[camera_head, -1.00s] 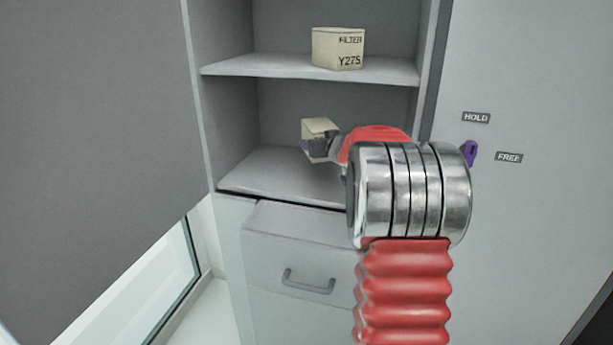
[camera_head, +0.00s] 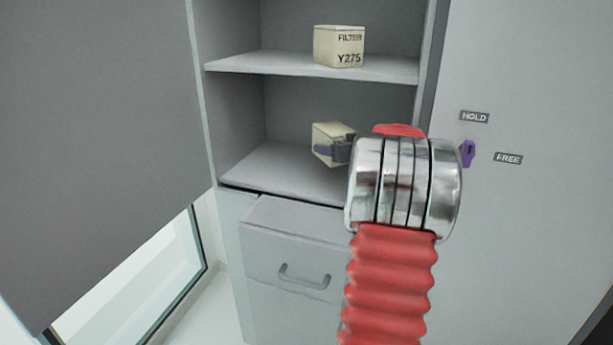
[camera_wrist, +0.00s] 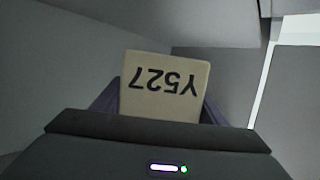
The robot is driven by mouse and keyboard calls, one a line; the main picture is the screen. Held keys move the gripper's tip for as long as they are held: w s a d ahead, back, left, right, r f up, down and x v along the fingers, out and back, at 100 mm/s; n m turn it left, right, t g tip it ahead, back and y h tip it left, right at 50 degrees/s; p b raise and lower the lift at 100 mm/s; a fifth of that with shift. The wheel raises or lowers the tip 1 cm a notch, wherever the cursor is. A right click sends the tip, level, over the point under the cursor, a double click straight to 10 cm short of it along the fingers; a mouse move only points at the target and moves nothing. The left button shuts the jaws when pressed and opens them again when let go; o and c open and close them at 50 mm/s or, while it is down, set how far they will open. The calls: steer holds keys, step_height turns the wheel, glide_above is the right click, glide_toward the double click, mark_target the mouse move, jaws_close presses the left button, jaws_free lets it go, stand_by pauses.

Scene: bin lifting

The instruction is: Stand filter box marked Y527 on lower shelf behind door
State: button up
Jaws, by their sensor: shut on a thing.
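A beige filter box (camera_head: 327,139) is in my gripper at the lower shelf opening. In the wrist view the box (camera_wrist: 164,84) shows the mark Y527 upside down. My gripper (camera_head: 334,151) is shut on it, with purple fingers along its sides. The box looks tilted in the head view. I cannot tell whether it touches the lower shelf (camera_head: 265,170). The grey door (camera_head: 95,120) stands open on the left. My red and silver arm hides the right part of the lower shelf.
Another box (camera_head: 338,47), marked FILTER Y275, stands on the upper shelf (camera_head: 290,64). Below is a drawer (camera_head: 290,240) with a handle. A purple latch (camera_head: 468,153) sits between HOLD and FREE labels on the right panel. The left part of the lower shelf is clear.

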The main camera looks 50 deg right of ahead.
steer(key=shift+s, duration=0.1)
glide_above(332, 186)
steer(key=shift+d+f, duration=0.15)
steer(key=shift+f, duration=2.9)
steer(key=shift+f, duration=1.9)
steer(key=o, duration=1.3)
steer(key=shift+f, duration=0.1)
